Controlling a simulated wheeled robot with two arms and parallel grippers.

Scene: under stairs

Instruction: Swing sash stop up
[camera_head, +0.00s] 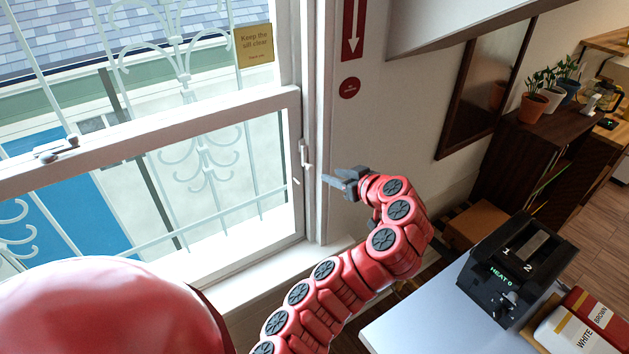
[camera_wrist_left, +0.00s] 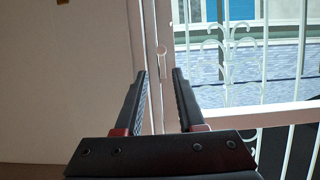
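The sash stop (camera_head: 305,154) is a small white lever on the window's right side frame, just right of the sash. In the left wrist view the sash stop (camera_wrist_left: 162,64) is a thin white piece with a rounded end, seen between and beyond my fingertips. My left gripper (camera_head: 338,181) is to the right of the stop and a little lower in the head view, pointing at the frame. In the wrist view my left gripper (camera_wrist_left: 160,90) has its two dark fingers apart with nothing between them. It appears clear of the stop. My right gripper is not in view.
The window sash (camera_head: 200,125) has a latch (camera_head: 56,149) on its rail, with white bars outside. A table (camera_head: 420,315) at the lower right holds a black toaster (camera_head: 515,268) and bread packages (camera_head: 580,325). A slanted stair underside (camera_head: 450,20) hangs overhead.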

